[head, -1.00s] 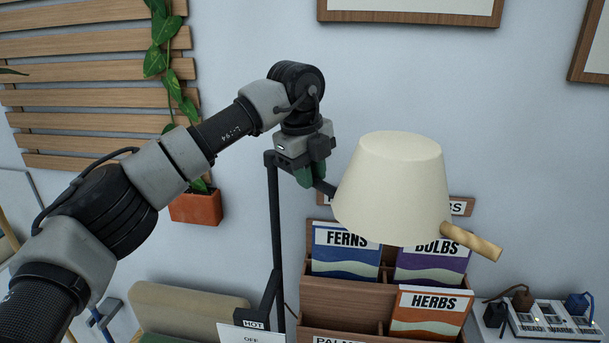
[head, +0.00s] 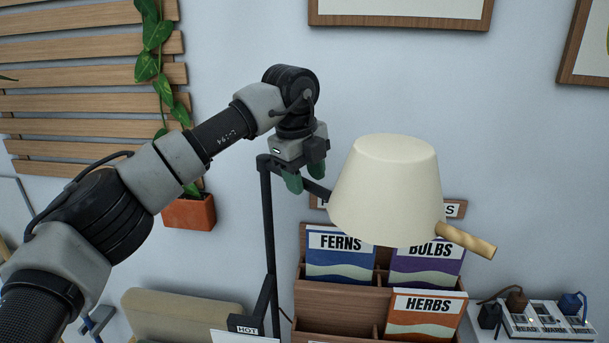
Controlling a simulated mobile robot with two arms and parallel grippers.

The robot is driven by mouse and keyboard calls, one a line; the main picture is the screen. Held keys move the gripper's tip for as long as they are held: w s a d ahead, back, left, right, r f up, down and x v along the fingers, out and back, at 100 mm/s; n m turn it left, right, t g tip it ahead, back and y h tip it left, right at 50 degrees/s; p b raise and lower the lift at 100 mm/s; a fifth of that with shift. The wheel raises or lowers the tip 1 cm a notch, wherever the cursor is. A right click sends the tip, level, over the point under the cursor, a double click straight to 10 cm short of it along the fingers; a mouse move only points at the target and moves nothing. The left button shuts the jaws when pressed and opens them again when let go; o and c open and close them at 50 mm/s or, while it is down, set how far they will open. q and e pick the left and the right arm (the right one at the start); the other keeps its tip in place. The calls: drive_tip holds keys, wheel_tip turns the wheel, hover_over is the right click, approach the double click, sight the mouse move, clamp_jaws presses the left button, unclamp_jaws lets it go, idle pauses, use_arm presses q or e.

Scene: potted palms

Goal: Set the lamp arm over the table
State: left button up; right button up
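The lamp has a cream shade (head: 388,190), a thin black post (head: 268,225) and a short dark lamp arm (head: 317,190) running from the post top to the shade. My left gripper (head: 303,177) points down at the lamp arm, between post and shade. Its green fingertips are spread, with the lamp arm passing at their level; I cannot tell whether they touch it. The table is not clearly seen. My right gripper is not in view.
A wooden rack (head: 340,305) of seed packets stands below the shade. A white switch panel (head: 540,318) with plugs sits at the lower right. A potted vine (head: 190,212) hangs on the slatted trellis (head: 85,88) at left. A HOT sign (head: 243,326) is by the post.

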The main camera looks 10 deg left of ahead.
use_arm(q)
drive_tip(key=shift+s+a+r, duration=0.1)
drive_tip(key=shift+r, duration=0.35)
wheel_tip(320, 180, up, 10)
drive_tip(key=s+a+b, duration=0.1)
drive_tip(key=b, duration=0.1)
drive_tip(key=shift+s+f, duration=0.15)
drive_tip(key=shift+s, duration=0.1)
drive_tip(key=shift+f, duration=0.15)
